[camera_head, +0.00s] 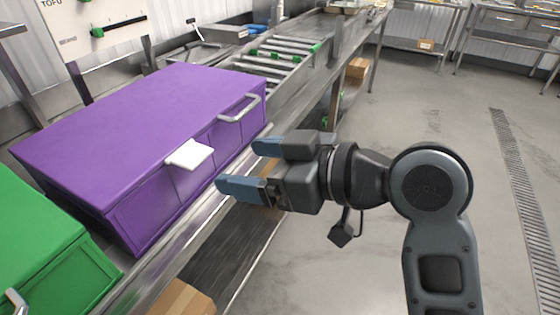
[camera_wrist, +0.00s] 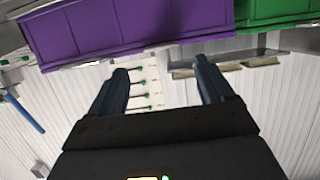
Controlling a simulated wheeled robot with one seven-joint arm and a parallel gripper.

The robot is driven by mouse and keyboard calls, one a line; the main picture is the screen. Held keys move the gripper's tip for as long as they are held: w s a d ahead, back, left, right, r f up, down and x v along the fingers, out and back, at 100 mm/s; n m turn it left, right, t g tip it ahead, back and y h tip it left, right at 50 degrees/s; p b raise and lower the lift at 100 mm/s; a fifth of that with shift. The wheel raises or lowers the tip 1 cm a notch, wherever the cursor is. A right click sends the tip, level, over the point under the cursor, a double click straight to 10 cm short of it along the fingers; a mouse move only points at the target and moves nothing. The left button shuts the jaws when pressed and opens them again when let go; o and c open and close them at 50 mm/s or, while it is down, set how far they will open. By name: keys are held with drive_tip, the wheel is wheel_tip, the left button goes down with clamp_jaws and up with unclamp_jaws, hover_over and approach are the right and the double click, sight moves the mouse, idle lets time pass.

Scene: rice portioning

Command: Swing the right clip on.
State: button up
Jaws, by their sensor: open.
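A closed purple box (camera_head: 140,120) with a flat lid sits on the steel counter. A white clip (camera_head: 190,154) sticks out from the lid's front edge. Further right along that side is a grey metal bar handle (camera_head: 243,108); I cannot tell whether it counts as a clip. My gripper (camera_head: 246,163) is open and empty, just in front of the box's front side, to the right of the white clip and apart from it. In the wrist view the purple box (camera_wrist: 85,35) lies along the top, beyond my open gripper (camera_wrist: 162,72). The clip is not clear there.
A green box (camera_head: 40,250) stands left of the purple one, with a grey handle. A roller rack (camera_head: 275,58) with green ends lies behind on the counter. Brown cartons (camera_head: 182,300) sit below the counter edge. The floor to the right is clear.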

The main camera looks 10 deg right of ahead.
sight(203, 158)
drive_tip(key=x, duration=0.3)
drive_tip(key=b+x, duration=0.1)
drive_tip(key=x, duration=0.1)
drive_tip(key=b+x, duration=0.1)
drive_tip(key=x, duration=0.2)
drive_tip(key=shift+w+a+r, duration=0.2)
drive_tip(key=shift+w+a, duration=0.05)
drive_tip(key=shift+a, duration=0.05)
drive_tip(key=shift+c, duration=0.3)
drive_tip(key=c, duration=0.5)
